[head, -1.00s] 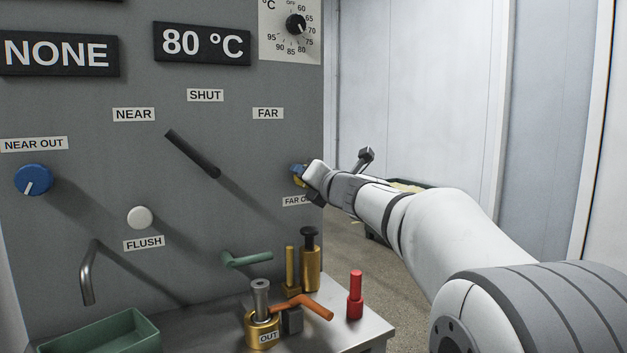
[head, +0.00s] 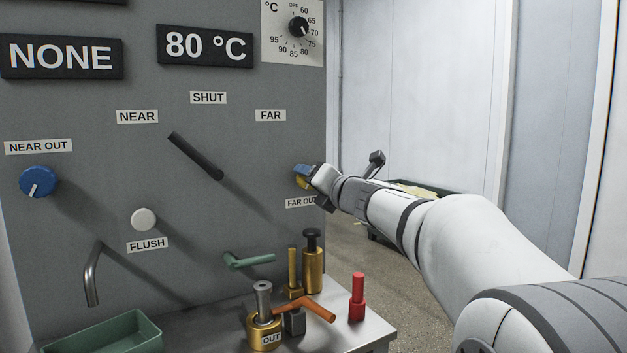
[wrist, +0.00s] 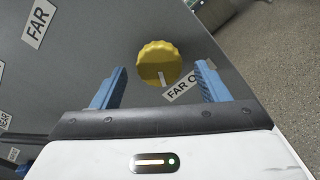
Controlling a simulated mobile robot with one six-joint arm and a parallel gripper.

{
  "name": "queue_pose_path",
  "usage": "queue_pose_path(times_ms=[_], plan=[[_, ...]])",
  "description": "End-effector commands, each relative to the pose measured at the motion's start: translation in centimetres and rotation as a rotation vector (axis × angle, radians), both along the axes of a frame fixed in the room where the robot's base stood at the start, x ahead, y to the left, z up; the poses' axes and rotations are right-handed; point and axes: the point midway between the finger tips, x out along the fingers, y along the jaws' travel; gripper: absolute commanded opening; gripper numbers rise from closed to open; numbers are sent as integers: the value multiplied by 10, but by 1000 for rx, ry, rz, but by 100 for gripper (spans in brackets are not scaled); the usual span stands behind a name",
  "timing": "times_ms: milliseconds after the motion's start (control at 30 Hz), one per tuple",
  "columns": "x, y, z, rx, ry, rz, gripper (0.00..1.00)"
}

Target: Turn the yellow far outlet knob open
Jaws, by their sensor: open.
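The yellow far outlet knob (wrist: 158,63) is on the grey panel in the wrist view, with a white mark at its lower edge beside the FAR OUT label (wrist: 184,88). My gripper (wrist: 160,82) is open, its two blue fingers to the left and right of the knob and a little short of it in the picture. I see no contact. In the head view, my gripper (head: 304,172) is at the panel's right edge, above the FAR OUT label. It covers most of the knob; only a bit of yellow (head: 300,183) shows.
The blue near outlet knob (head: 38,182), a dark lever (head: 195,156) and a white flush button (head: 144,219) are on the panel to the left. Below stand brass fittings (head: 313,268), an orange handle (head: 318,311) and a red-handled piece (head: 357,298). A green tray (head: 122,333) is at lower left.

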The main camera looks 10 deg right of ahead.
Motion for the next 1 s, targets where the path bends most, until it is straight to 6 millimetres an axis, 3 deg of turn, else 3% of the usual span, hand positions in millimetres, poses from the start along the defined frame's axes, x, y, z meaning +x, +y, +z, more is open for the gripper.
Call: queue_pose_path(times_ms=[100,300,733,867,1000], plan=[[-21,-8,2,0,-1,-3,68],[-44,-16,1,0,-1,-2,68],[-48,-18,3,13,4,-9,68],[-52,-25,20,132,46,-79,68],[-65,-44,37,415,153,-246,68]])
